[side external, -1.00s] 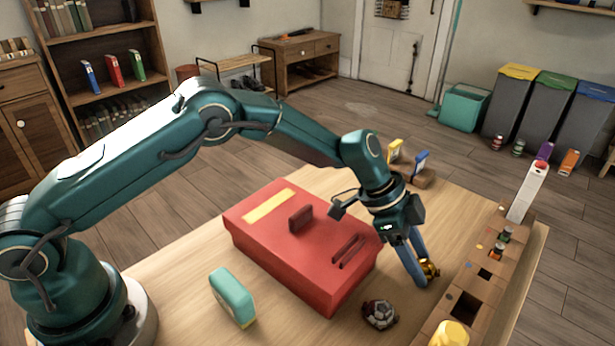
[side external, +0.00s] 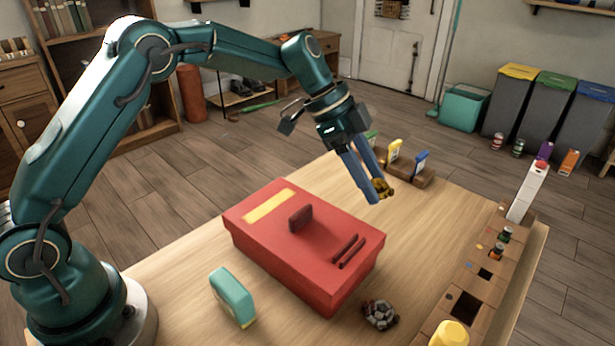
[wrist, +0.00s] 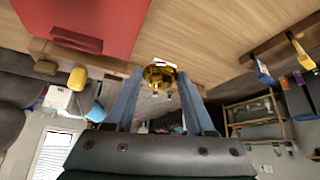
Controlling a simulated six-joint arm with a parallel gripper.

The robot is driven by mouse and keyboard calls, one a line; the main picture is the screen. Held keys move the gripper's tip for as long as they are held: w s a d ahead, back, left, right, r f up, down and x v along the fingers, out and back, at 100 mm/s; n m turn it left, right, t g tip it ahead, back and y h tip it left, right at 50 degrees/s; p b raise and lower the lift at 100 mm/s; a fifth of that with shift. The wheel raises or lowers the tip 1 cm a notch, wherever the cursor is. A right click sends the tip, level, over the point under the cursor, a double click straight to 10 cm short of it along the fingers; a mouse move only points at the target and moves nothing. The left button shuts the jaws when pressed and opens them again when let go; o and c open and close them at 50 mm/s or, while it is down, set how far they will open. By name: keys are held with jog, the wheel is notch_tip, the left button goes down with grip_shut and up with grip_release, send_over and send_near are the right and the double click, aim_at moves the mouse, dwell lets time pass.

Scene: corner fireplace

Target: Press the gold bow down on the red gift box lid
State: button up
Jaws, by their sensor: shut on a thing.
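The red gift box (side external: 270,262) sits on the table with its red lid on; the lid (side external: 270,222) bears a dark red upright tab, a pair of dark red bars and a pale yellow strip. My gripper (side external: 376,192) is shut on the gold bow (side external: 383,188) and holds it in the air, beyond the box's far right side and apart from the lid. In the wrist view the gold bow (wrist: 160,74) sits between my fingertips, with the red box (wrist: 80,25) at the upper left.
A teal block (side external: 232,297) stands left of the box, and a dark stone-like lump (side external: 380,314) lies at its right. A wooden rack (side external: 465,295) with a white tower (side external: 527,192) lines the right edge. Several coloured upright pieces stand in a holder (side external: 410,172) at the back.

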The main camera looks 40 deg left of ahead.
jog(key=shift+s+a+f, duration=0.1)
jog(key=shift+s+a, duration=0.2)
jog(key=shift+s, duration=0.05)
notch_tip(320, 180, up, 6)
send_over(329, 239)
jog(key=a, duration=0.2)
jog(key=s, duration=0.1)
jog(key=shift+n, duration=0.3)
jog(key=shift+f, duration=3.95)
jog(key=shift+f, duration=0.45)
jog(key=o, duration=1.1)
jog(key=shift+c, duration=0.2)
jog(key=shift+r, duration=0.1)
